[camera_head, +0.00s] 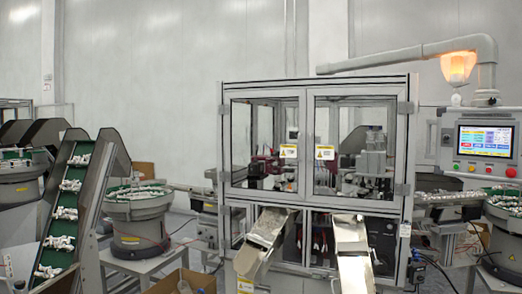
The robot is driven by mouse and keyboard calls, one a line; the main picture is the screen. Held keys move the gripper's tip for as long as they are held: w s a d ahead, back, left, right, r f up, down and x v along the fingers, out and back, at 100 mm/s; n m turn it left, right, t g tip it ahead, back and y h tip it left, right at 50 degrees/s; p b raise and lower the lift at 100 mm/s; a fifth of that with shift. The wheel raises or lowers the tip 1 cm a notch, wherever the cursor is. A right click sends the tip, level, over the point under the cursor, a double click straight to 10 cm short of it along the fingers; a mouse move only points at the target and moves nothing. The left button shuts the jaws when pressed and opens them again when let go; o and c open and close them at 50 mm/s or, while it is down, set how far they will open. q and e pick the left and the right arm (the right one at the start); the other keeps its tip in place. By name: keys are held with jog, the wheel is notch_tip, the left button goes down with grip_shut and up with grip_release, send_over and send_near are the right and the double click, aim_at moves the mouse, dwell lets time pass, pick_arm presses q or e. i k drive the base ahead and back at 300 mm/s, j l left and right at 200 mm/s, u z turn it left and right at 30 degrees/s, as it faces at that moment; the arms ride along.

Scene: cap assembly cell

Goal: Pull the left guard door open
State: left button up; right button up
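The left guard door (265,143) is a clear panel in a grey metal frame on the front of the machine enclosure. It looks closed, its right edge next to the right guard door (354,145), which also looks closed. A yellow and white warning label (288,151) is near the left door's right edge. A handle is too small to make out. Neither of my grippers shows in this view.
Two metal chutes, left (264,238) and right (352,252), slope out below the doors. A control panel (484,141) stands at the right. A green inclined conveyor (66,212) and a bowl feeder (137,206) are at the left. An open cardboard box (180,281) is low in front.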

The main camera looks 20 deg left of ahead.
aim_at(287, 151)
jog(key=i, duration=1.4)
jog(key=j+u, duration=0.05)
